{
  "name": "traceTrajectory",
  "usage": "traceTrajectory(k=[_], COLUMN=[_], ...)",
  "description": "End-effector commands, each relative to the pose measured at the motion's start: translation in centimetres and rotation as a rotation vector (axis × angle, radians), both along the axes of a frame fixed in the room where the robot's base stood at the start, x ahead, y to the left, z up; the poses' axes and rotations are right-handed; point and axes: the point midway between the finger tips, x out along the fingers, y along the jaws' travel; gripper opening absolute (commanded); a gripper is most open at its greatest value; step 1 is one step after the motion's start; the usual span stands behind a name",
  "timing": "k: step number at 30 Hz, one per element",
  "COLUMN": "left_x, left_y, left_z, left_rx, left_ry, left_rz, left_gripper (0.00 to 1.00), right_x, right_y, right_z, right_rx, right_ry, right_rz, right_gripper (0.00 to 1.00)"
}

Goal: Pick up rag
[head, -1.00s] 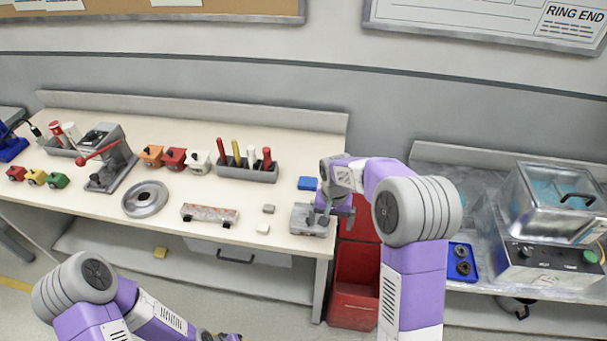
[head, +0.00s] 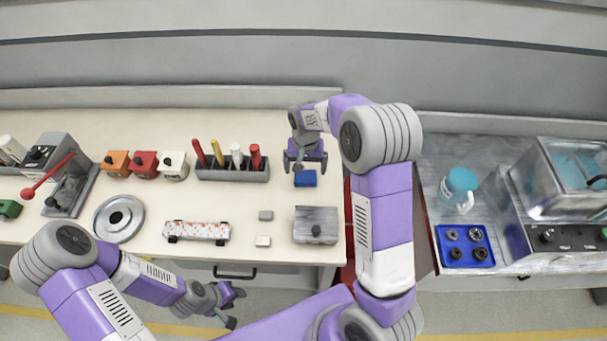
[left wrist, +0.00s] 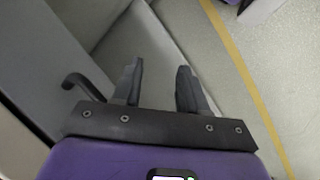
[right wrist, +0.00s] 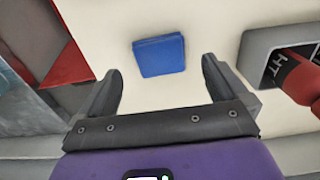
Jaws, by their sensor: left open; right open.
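The rag looks like a small flat blue square (head: 305,179) on the right part of the cream bench, behind a grey metal block. My right gripper (head: 305,163) is open and empty above the bench, right at the rag's far side in the head view. In the right wrist view the rag (right wrist: 159,56) lies ahead of the open fingers (right wrist: 162,70), roughly centred between them, with bench surface visible around it. My left gripper (head: 236,306) is open and empty in front of the bench, low by the drawer; the left wrist view shows its spread fingers (left wrist: 158,85) over floor.
A grey block (head: 316,226) stands in front of the rag, and two small blocks (head: 265,215) lie left of it. A grey holder with coloured-handled tools (head: 232,172) stands to the left. Red bins are below the bench's right edge. A blue tray (head: 464,247) sits on the right-hand counter.

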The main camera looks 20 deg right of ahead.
Motion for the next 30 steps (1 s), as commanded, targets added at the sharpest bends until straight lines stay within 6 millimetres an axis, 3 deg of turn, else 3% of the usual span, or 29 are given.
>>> traceTrajectory(k=[9, 18, 27, 30], left_x=[0.0, 0.1, 0.0, 0.0], left_y=[0.0, 0.0, 0.0, 0.0], left_z=[-1.0, -1.0, -1.0, -1.0], left_rx=[0.0, 0.0, 0.0, 0.0], left_ry=[-0.001, -0.001, -0.001, -0.001], left_rz=[0.0, 0.0, 0.0, 0.0], left_gripper=[0.43, 0.43, 0.43, 0.43], right_x=[-0.3, -0.2, -0.2, -0.2], right_y=[0.1, 0.1, 0.1, 0.1], right_z=[-4.5, -4.8, -4.8, -4.8], right_rx=[0.0, 0.0, 0.0, 0.0], right_ry=[0.001, -0.001, -0.001, -0.001], right_rz=[0.0, -0.001, -0.001, -0.001], right_gripper=[1.0, 0.98, 0.53, 0.42])
